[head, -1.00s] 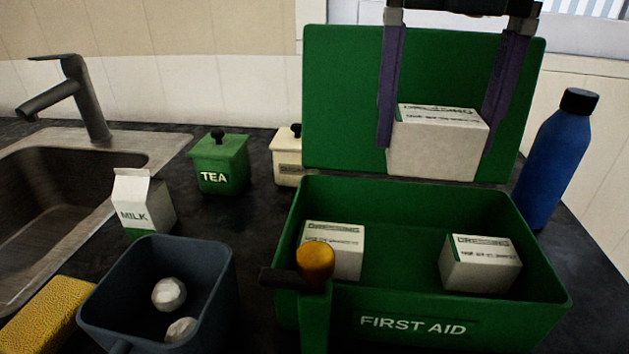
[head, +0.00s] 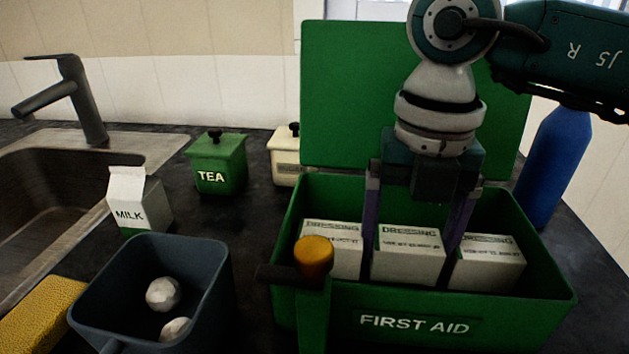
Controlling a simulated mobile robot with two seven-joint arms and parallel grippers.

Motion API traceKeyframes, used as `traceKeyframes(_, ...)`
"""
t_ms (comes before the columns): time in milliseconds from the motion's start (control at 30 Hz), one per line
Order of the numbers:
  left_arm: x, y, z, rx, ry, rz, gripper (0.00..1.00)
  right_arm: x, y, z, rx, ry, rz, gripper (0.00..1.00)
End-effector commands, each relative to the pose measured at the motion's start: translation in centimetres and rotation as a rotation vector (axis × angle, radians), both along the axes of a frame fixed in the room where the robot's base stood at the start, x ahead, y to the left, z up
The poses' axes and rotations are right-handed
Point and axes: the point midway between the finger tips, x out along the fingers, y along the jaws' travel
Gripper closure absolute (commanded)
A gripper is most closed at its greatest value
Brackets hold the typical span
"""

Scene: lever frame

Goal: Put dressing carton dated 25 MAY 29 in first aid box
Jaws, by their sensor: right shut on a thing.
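The green first aid box (head: 530,310) stands open with its lid (head: 345,100) raised behind it. My right gripper (head: 415,245) reaches down into the box and is shut on a white dressing carton (head: 405,265), one finger on each side. That carton sits low between two others, a left carton (head: 345,262) and a right carton (head: 490,270). Whether it touches the box floor is hidden by the front wall. The carton labels read DRESSING, but their dates are too small to read. My left gripper is not in view.
A lever with an orange knob (head: 314,252) stands at the box's front left, before the left carton. A grey-blue bin (head: 215,285) holds white crumpled pieces. A milk carton (head: 135,200), green tea tin (head: 218,165), cream tin (head: 288,160), blue bottle (head: 555,165) and yellow sponge (head: 40,315) stand around.

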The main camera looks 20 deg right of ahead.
Motion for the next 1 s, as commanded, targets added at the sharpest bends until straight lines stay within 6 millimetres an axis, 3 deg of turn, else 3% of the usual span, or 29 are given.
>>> traceKeyframes(167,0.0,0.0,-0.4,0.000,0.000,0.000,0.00,0.0,0.0,-0.4,0.000,0.000,0.000,0.65)
traceKeyframes(200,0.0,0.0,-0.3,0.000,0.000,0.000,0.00,0.0,0.0,-0.3,0.000,0.000,-0.001,0.09)
traceKeyframes(300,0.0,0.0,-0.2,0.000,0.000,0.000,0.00,0.0,0.0,-0.3,0.000,0.000,-0.001,0.00)
traceKeyframes(533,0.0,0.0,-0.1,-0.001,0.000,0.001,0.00,0.0,0.0,-0.1,0.000,0.000,-0.001,0.00)
traceKeyframes(667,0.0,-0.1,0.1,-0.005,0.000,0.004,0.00,0.1,0.0,1.0,0.001,-0.002,-0.001,0.00)
traceKeyframes(1000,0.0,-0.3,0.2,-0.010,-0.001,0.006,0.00,0.2,0.0,8.3,0.001,-0.006,-0.001,0.00)
